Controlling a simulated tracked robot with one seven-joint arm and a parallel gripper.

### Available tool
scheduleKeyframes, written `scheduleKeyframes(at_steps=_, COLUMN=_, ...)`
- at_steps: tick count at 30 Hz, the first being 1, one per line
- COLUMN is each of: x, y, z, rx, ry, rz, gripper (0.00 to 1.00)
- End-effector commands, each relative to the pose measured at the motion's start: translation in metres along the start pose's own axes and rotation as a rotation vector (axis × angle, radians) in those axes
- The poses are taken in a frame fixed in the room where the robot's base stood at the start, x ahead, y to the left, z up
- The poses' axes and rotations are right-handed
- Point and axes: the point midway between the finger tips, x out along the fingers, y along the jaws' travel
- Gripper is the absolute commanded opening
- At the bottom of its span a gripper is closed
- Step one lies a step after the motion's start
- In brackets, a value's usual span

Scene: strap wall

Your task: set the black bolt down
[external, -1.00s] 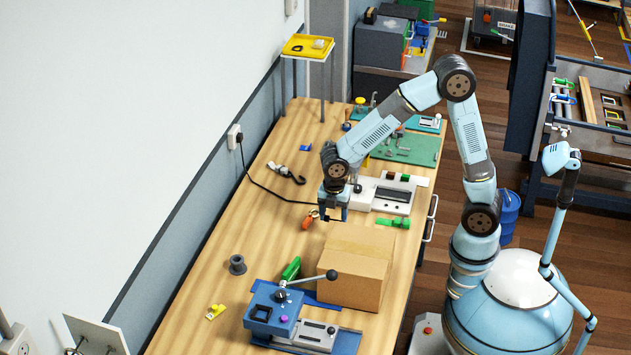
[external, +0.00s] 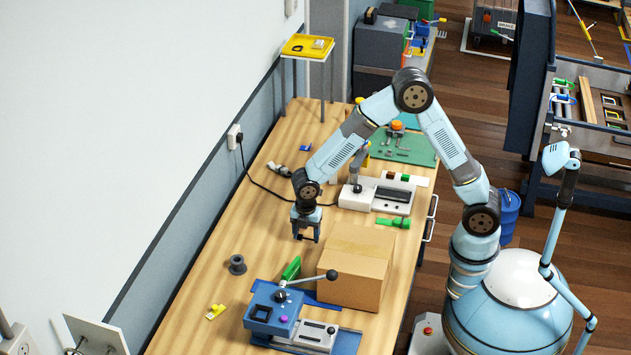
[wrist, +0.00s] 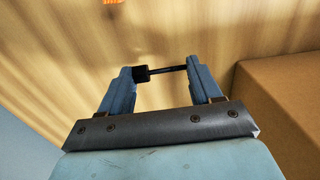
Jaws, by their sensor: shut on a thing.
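The black bolt (wrist: 141,74) lies crosswise between the two blue fingers of my gripper (wrist: 160,71) in the wrist view, its thick head at the left finger and its thin shank reaching the right one. My gripper is shut on it. In the external view my gripper (external: 306,236) points down over the wooden bench (external: 215,290), left of the cardboard box. The bolt is too small to make out clearly there. It appears held above the bench top, but the height is hard to judge.
The cardboard box (external: 355,265) stands close right of my gripper. A blue vise-like fixture (external: 272,310) with a lever, a green piece (external: 291,268) and a grey spool (external: 237,265) are nearer the camera. An orange thing (wrist: 113,2) shows at the wrist view's top edge. Bare wood lies left of my gripper.

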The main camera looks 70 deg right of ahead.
Motion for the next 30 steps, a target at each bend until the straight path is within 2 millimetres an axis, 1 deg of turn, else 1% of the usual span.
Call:
scheduleKeyframes(at_steps=1, x=0.008, y=-0.001, z=0.000, rx=-0.001, ry=-0.001, rz=-0.004, gripper=0.34)
scheduleKeyframes(at_steps=4, x=0.017, y=0.000, z=-0.001, rx=-0.001, ry=0.000, rz=-0.001, gripper=0.34)
scheduleKeyframes(at_steps=14, x=0.020, y=0.000, z=0.000, rx=0.000, ry=0.000, rz=-0.001, gripper=0.34)
scheduleKeyframes(at_steps=15, x=0.021, y=0.000, z=0.000, rx=-0.001, ry=0.000, rz=-0.001, gripper=0.65)
scheduleKeyframes(at_steps=23, x=0.020, y=0.000, z=0.000, rx=-0.001, ry=0.000, rz=0.000, gripper=0.89)
scheduleKeyframes(at_steps=30, x=0.019, y=0.000, z=0.000, rx=0.000, ry=0.000, rz=0.000, gripper=0.89)
